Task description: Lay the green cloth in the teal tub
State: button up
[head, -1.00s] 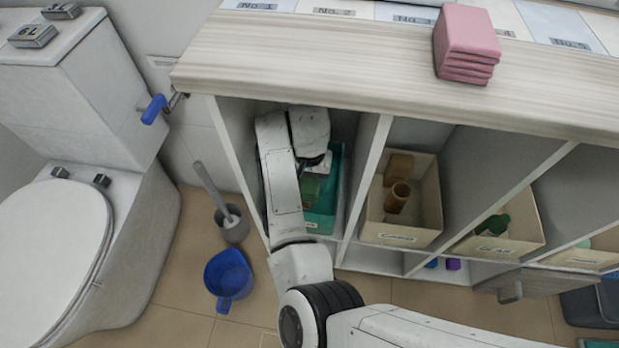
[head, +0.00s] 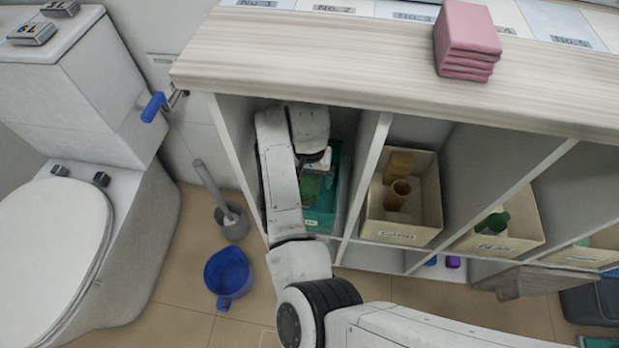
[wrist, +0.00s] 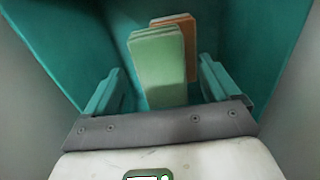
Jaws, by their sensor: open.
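The teal tub (head: 322,219) stands in the left compartment of the shelf unit, and its walls (wrist: 262,45) fill much of the wrist view. The green cloth (wrist: 157,62), a folded stack, is inside the tub's outline, in front of an orange folded cloth (wrist: 181,32). The green cloth also shows in the head view (head: 311,186). My gripper (wrist: 158,82) is open, with one teal finger on each side of the green cloth and visible gaps between. In the head view my arm hides part of the tub. Whether the green cloth rests on the tub's floor is unclear.
Compartment walls stand close on both sides of my arm. A cream bin (head: 401,235) with brown items is in the compartment to the right. Pink folded cloths (head: 468,40) lie on the countertop. A blue bucket (head: 228,275) and a toilet brush (head: 231,220) stand on the floor at left.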

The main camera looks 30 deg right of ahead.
aim_at(309, 179)
notch_tip(309, 179, up, 12)
jog(key=p, duration=0.4)
dwell(0.5)
